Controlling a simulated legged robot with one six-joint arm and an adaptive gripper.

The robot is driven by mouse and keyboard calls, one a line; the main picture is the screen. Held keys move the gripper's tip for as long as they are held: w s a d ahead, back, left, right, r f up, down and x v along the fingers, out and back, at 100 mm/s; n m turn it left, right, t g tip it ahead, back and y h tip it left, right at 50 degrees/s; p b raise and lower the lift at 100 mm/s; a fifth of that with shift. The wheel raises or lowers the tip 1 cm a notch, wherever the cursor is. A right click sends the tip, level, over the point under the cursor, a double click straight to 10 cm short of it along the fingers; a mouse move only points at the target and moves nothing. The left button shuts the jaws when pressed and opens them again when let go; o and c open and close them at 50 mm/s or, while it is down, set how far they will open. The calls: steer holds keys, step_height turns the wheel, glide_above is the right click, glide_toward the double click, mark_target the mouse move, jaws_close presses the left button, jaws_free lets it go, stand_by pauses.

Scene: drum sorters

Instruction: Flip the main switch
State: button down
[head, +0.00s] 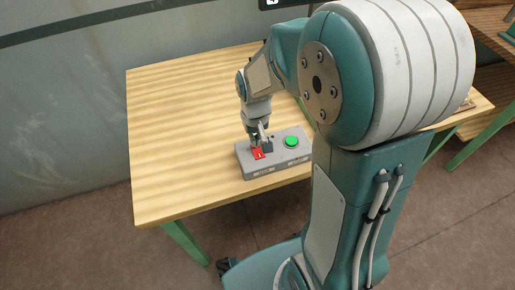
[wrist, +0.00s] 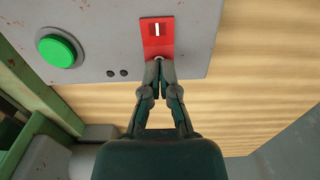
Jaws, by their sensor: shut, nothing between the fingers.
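The control box (head: 243,163) stands on the wooden table in the head view, and the red plate (head: 258,153) shows there just under my gripper. My gripper (wrist: 159,62) is shut and empty. In the wrist view its fingertips overlap the near edge of the red plate, a little short of the lever. I cannot tell whether they touch the plate.
A round green button (head: 291,141) sits on the same box, and it shows at the left of the wrist view (wrist: 57,51). The wooden table (head: 180,120) is bare to the left of the box. A grey wall (head: 60,120) stands behind it.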

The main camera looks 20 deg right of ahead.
steer(key=shift+f, duration=0.4)
steer(key=shift+r, duration=3.55)
steer(key=shift+r, duration=0.1)
steer(key=s+r+t, duration=0.5)
steer(key=s+r, duration=0.5)
steer(key=s, duration=0.4)
steer(key=shift+d+r+t, duration=0.15)
steer(key=shift+r+t, duration=0.15)
steer(key=shift+r, duration=0.1)
